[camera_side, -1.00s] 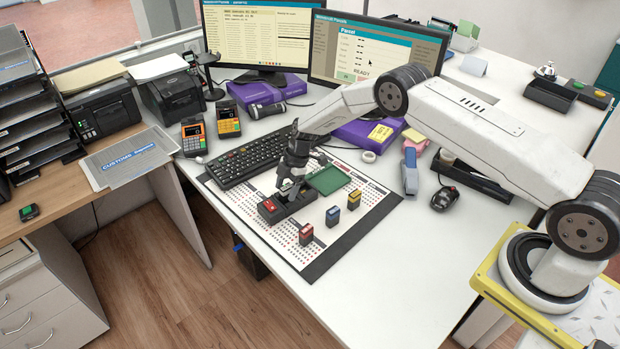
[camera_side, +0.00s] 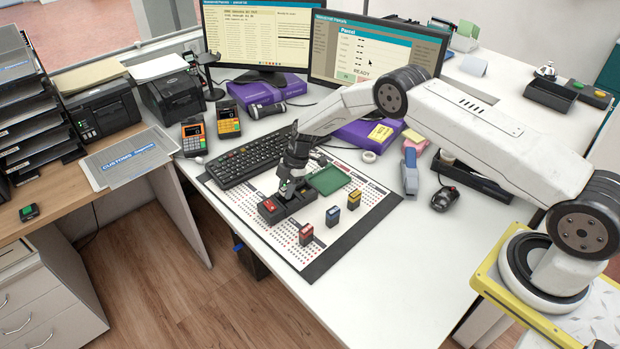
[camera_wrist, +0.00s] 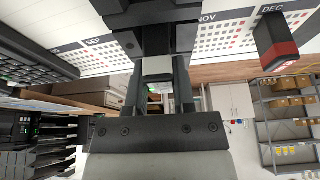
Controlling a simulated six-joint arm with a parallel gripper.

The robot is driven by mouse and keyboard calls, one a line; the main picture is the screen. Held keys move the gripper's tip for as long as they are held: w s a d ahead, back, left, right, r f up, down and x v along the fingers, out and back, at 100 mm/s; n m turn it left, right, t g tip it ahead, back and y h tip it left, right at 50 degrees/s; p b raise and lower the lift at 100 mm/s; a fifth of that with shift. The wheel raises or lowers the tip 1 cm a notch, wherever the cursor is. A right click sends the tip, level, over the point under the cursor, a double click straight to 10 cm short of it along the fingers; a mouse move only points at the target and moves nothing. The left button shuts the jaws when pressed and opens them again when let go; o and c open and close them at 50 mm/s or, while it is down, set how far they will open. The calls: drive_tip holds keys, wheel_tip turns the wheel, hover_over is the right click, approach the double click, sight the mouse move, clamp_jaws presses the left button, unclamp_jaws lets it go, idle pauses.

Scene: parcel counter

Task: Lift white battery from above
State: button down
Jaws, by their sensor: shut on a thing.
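My gripper (camera_side: 287,187) points down over the black charger (camera_side: 298,207) on the calendar mat (camera_side: 268,226). It is shut on the white battery (camera_wrist: 158,68), which shows as a pale block between the two fingers in the wrist view. In the side view the fingers mostly hide the battery, and I cannot tell whether it is clear of the charger. A red battery (camera_side: 278,209) sits in the charger's left part. A red-topped battery (camera_side: 306,234), a blue battery (camera_side: 333,216) and a yellow battery (camera_side: 354,199) stand upright on the mat.
A green tray (camera_side: 328,180) lies on the mat right of my gripper. The keyboard (camera_side: 250,160) is behind and left. The front right counter is clear.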

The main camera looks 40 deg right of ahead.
sight(283, 188)
drive_tip(key=shift+r, duration=0.2)
drive_tip(key=shift+r, duration=1.35)
drive_tip(key=shift+s+r, duration=0.45)
drive_tip(key=shift+r, duration=0.2)
drive_tip(key=s+r, duration=0.8)
drive_tip(key=s, duration=0.5)
drive_tip(key=shift+d+r, duration=0.3)
drive_tip(key=shift+d, duration=0.15)
